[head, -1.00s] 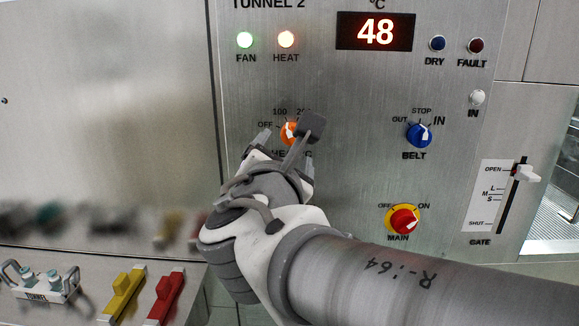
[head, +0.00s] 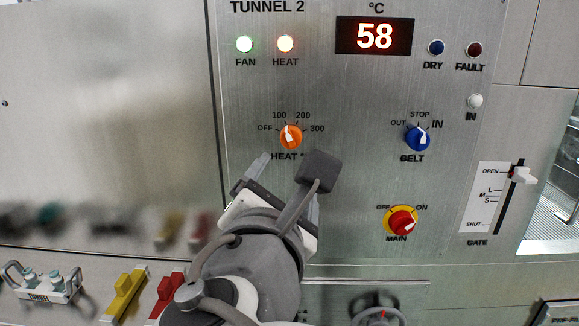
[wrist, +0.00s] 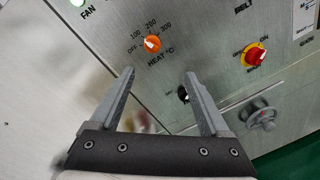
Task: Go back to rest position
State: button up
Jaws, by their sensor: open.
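My gripper (head: 285,178) is open and empty in the head view, below the orange heat knob and apart from it. In the wrist view my gripper (wrist: 158,80) shows two spread fingers with nothing between them. The orange heat knob (head: 291,136) has its white pointer between the 100 and 200 marks, nearer 100; it also shows in the wrist view (wrist: 152,43). The red display (head: 375,36) reads 58. The green FAN lamp (head: 244,44) and the HEAT lamp (head: 285,44) are lit.
The blue belt knob (head: 417,138) and red-yellow main knob (head: 401,221) are right of my gripper. The gate slider (head: 522,175) sits near OPEN. A handwheel (head: 380,314) is low in front. Yellow (head: 124,295) and red (head: 168,292) handles stand at lower left.

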jog(key=s+d+f+m+g+h+p, duration=0.1)
jog(key=d+f+m+g+h+p, duration=0.15)
jog(key=d+m, duration=0.35)
jog(key=d+f+m+g+h+p, duration=0.1)
jog(key=d+f+m+g, duration=0.1)
jog(key=d+m+g, duration=0.3)
jog(key=s+d+f+m+g+y+p, duration=0.3)
jog(key=s+m+y+p, duration=0.2)
jog(key=m, duration=1.1)
jog(key=shift+s+d+g, duration=0.35)
jog(key=shift+s, duration=0.4)
jog(key=shift+f+y, duration=0.1)
jog(key=shift+y, duration=0.15)
